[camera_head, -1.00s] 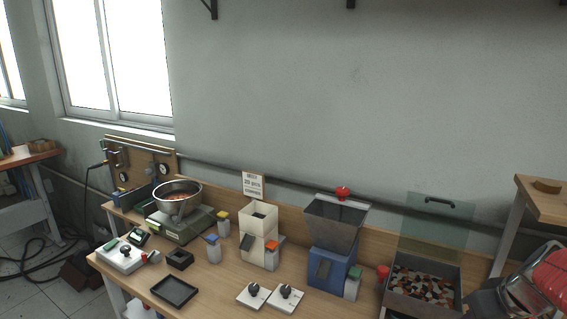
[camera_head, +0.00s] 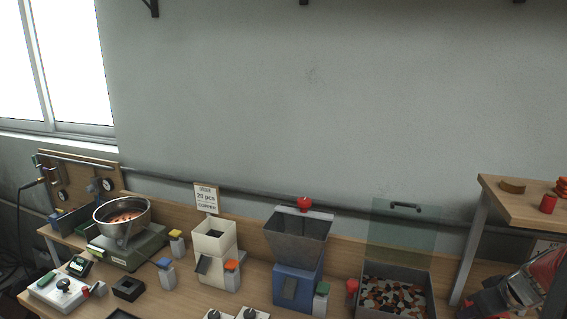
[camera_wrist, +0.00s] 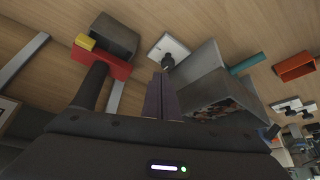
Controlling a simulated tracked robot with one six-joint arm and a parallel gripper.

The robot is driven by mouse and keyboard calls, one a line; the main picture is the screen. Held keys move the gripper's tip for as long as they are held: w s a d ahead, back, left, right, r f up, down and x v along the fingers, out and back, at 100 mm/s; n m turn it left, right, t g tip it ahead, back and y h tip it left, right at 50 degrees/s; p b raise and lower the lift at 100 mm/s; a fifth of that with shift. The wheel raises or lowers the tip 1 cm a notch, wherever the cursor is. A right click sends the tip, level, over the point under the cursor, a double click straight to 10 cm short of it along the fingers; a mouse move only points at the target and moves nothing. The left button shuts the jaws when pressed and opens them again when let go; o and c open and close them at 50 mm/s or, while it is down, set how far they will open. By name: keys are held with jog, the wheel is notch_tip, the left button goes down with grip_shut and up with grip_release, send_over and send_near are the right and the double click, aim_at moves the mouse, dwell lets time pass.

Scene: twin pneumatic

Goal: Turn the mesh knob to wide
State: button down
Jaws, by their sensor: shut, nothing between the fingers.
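In the head view two white plates with dark round knobs lie at the bottom edge, a left one (camera_head: 213,315) and a right one (camera_head: 252,313), both cut off by the frame. I cannot read which is the mesh knob or its setting. In the wrist view a white plate with a dark knob (camera_wrist: 168,61) lies just beyond the fingertips. Further right are more white plates with dark knobs (camera_wrist: 291,108). My gripper (camera_wrist: 161,78) is shut and empty, apart from the nearest knob as far as I can tell. I cannot make out the gripper in the head view.
The blue-based machine with a grey hopper (camera_head: 299,240) stands mid-bench, with a cream machine (camera_head: 214,242) to its left. A steel bowl (camera_head: 103,218) is at left. A grey container (camera_wrist: 212,82) is close beside my fingers.

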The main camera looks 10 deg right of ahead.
jog(key=shift+w+a, duration=0.15)
jog(key=shift+w, duration=0.05)
jog(key=shift+f, duration=3.5)
jog(key=shift+w+a, duration=0.1)
jog(key=shift+a, duration=1.15)
jog(key=shift+s+a, duration=0.1)
jog(key=shift+s, duration=0.25)
